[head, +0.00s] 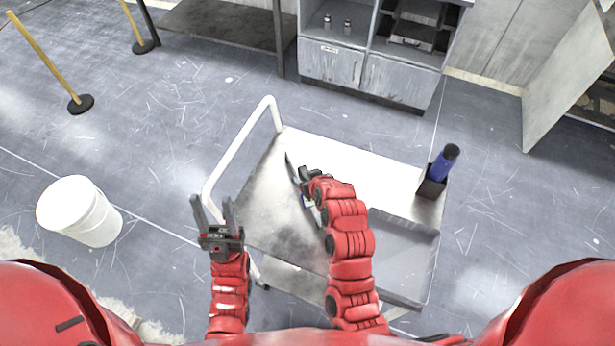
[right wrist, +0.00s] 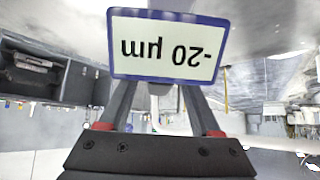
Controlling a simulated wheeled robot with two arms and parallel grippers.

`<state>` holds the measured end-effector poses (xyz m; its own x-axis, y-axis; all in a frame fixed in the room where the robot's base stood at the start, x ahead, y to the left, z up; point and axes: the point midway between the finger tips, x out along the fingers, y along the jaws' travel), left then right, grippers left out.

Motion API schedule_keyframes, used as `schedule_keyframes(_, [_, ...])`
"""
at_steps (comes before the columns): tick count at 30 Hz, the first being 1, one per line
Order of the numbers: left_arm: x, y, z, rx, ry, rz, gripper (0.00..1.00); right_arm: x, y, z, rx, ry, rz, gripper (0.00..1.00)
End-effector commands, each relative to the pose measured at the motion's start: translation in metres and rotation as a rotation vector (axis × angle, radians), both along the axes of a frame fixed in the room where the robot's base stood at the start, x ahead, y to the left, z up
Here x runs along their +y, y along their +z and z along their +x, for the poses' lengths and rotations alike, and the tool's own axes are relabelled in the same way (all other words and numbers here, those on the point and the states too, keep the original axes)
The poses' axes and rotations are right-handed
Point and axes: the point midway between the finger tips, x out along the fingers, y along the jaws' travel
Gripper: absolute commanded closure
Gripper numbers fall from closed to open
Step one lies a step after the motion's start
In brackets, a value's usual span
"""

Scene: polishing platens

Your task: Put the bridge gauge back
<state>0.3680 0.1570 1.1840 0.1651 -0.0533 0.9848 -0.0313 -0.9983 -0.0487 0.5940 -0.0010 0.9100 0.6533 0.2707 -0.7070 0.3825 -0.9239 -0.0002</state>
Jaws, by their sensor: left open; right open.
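The bridge gauge (head: 292,172) shows in the head view as a thin dark bar on the left part of the cart's top, partly hidden by my right gripper (head: 309,173). In the right wrist view its blue-framed display (right wrist: 167,47) reads "-20 µm" upside down, right at the fingertips. My right gripper is open, its two fingers reaching up to either side behind the display. I cannot tell whether they touch the gauge. My left gripper (head: 214,212) is open and empty beside the cart's left edge.
The metal cart (head: 270,215) has a white push handle (head: 237,150) at its left. A blue cylinder (head: 444,163) stands in a holder at its right end. A white bucket (head: 82,212) stands on the floor at left. Grey cabinets (head: 360,70) stand behind.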

Motion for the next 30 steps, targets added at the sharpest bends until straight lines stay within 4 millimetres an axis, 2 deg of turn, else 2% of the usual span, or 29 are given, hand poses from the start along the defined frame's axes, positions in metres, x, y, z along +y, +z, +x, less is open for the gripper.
schedule_keyframes(5, [0.0, -0.003, 0.0, 0.0, 0.0, 0.0, 0.5, -0.002, 0.007, -0.004, -0.005, -0.001, 0.001, 0.35])
schedule_keyframes(15, [0.0, -0.022, 0.0, 0.0, 0.0, 0.0, 0.5, -0.016, 0.042, -0.039, -0.004, 0.001, 0.001, 0.35])
schedule_keyframes(16, [0.0, -0.016, 0.0, 0.0, 0.0, 0.0, 0.5, -0.018, 0.051, -0.043, -0.006, -0.001, 0.002, 0.35])
schedule_keyframes(17, [0.0, -0.002, 0.0, 0.001, 0.0, 0.0, 0.5, -0.021, 0.064, -0.05, -0.002, -0.001, 0.001, 0.35])
schedule_keyframes(19, [0.0, 0.011, 0.0, -0.001, 0.0, 0.0, 0.5, -0.025, 0.077, -0.061, -0.001, -0.001, 0.0, 0.35])
schedule_keyframes(24, [0.0, 0.036, 0.0, 0.0, 0.0, 0.0, 0.5, -0.03, 0.085, -0.072, 0.006, 0.001, -0.002, 0.35])
schedule_keyframes(30, [0.0, 0.046, 0.0, 0.0, 0.0, 0.0, 0.5, -0.032, 0.089, -0.077, 0.0, -0.001, -0.001, 0.35])
